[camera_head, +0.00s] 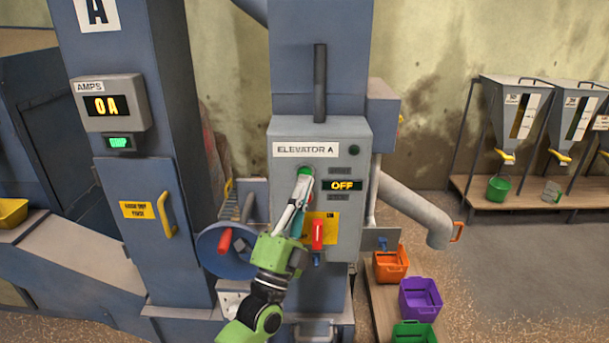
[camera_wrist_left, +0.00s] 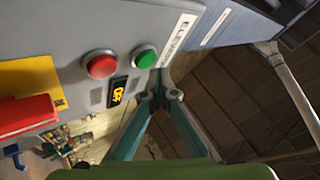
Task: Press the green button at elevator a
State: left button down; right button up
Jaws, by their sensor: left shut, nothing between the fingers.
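The elevator A control box (camera_head: 345,135) is a grey panel labelled "ELEVATOR A", mounted on a blue column. Its green button (camera_head: 305,170) shows just above my left gripper (camera_head: 303,180) in the head view. The gripper is shut and empty, its tips pointing up at the button area and partly covering the red button below. In the left wrist view the green button (camera_wrist_left: 144,56) and red button (camera_wrist_left: 101,65) are both clear. The left fingertips (camera_wrist_left: 162,96) appear beside the green button; contact cannot be told. The display (camera_head: 343,185) reads OFF. My right gripper is not in view.
A red-handled switch (camera_head: 317,235) on a yellow plate sits low on the box. A blue wheel (camera_head: 226,250) with a red handle is left of my arm. A grey chute (camera_head: 415,208) juts out right, above orange (camera_head: 390,264) and purple (camera_head: 420,299) bins.

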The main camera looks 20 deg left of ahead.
pick_arm(q)
jog(key=shift+w, duration=0.1)
jog(key=shift+w+a, duration=0.15)
jog(key=shift+w, duration=0.15)
jog(key=shift+w+a, duration=0.1)
jog(key=shift+w, duration=0.35)
dwell(0.7)
jog(key=shift+r, duration=0.1)
jog(key=shift+s+d+p, duration=0.2)
jog(key=shift+s+p, duration=0.15)
jog(key=shift+s, duration=0.5)
jog(key=s+p, duration=0.1)
jog(key=s, duration=0.1)
jog(key=s+d+p, duration=0.1)
jog(key=s, duration=0.1)
jog(key=shift+s+d, duration=0.2)
jog(key=shift+s, duration=0.2)
